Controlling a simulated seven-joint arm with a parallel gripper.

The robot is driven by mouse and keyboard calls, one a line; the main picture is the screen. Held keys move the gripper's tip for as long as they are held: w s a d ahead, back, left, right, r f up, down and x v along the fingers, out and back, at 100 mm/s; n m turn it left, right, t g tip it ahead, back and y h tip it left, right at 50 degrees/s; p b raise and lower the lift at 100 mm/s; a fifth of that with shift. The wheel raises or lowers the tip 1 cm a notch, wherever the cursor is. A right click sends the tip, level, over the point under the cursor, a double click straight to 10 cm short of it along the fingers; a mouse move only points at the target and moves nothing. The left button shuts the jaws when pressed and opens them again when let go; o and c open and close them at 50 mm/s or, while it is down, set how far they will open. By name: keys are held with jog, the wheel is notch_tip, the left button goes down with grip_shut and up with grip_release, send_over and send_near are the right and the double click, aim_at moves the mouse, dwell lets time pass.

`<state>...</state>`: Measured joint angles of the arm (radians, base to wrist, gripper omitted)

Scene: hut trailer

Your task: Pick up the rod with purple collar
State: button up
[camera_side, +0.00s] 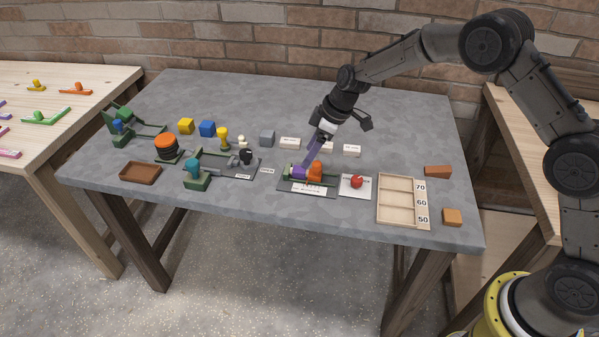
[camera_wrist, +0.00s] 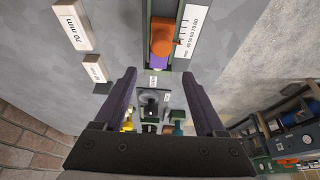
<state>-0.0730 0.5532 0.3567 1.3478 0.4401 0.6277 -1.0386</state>
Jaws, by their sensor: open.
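A purple piece (camera_side: 298,172), which looks like the purple collar, lies in a dark green fixture (camera_side: 281,180) against an orange block (camera_side: 315,172). I cannot make out a separate rod. In the wrist view the purple piece (camera_wrist: 159,61) shows just below the orange block (camera_wrist: 162,38). I cannot tell whether a finger touches the fixture.
A white card with a red ball (camera_side: 357,182) and a wooden tray with numbers (camera_side: 396,200) stand to the right. White labelled blocks (camera_side: 290,143) lie behind. Another green fixture (camera_side: 197,180) and a brown tray (camera_side: 140,173) are left.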

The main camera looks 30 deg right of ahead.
aim_at(300, 169)
jog(key=shift+x, duration=3.15)
jog(key=shift+d, duration=0.1)
grip_shut()
